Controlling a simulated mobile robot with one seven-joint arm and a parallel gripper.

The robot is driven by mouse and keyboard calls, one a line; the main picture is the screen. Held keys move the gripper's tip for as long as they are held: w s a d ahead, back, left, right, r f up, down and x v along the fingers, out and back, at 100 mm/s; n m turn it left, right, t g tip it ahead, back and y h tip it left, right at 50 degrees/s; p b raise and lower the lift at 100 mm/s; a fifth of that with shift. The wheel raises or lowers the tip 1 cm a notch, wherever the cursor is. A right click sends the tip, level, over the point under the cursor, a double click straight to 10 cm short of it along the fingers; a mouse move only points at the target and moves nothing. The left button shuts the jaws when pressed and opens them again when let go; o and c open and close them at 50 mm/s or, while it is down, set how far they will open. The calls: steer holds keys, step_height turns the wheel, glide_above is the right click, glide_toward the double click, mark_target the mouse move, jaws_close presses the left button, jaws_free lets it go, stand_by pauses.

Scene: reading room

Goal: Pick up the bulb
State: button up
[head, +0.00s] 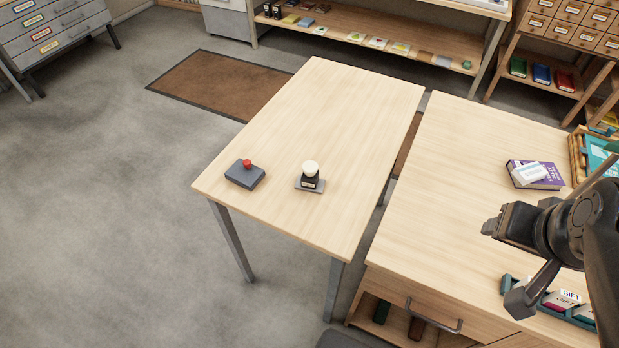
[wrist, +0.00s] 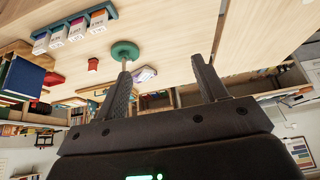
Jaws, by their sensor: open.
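The bulb (head: 310,168) is round and cream-white. It stands upright in a small black holder (head: 311,182) on a flat grey base, near the front of the left table (head: 330,120). My gripper (head: 488,228) is over the right table, well to the right of the bulb and apart from it. In the wrist view my gripper (wrist: 162,63) shows two dark fingers spread apart, with nothing held between them. The bulb does not show in the wrist view.
A grey box with a red button (head: 244,174) sits left of the bulb. A narrow gap separates the tables. The left table's back half is clear.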

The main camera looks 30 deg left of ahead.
steer(key=w+a+g, duration=0.1)
steer(key=w+a, duration=0.7)
steer(key=w, duration=0.1)
steer(key=n+g, duration=0.1)
steer(key=n, duration=0.1)
glide_above(309, 169)
steer(key=s, duration=0.2)
step_height(309, 169, down, 17)
steer(key=shift+y, duration=0.4)
steer(key=x, duration=0.4)
steer(key=shift+d+f, duration=0.2)
steer(key=shift+d, duration=0.1)
steer(key=shift+n, duration=0.3)
steer(key=shift+x, duration=3.15)
steer(key=shift+s, duration=0.15)
steer(key=shift+c, duration=0.4)
steer(key=c, duration=1)
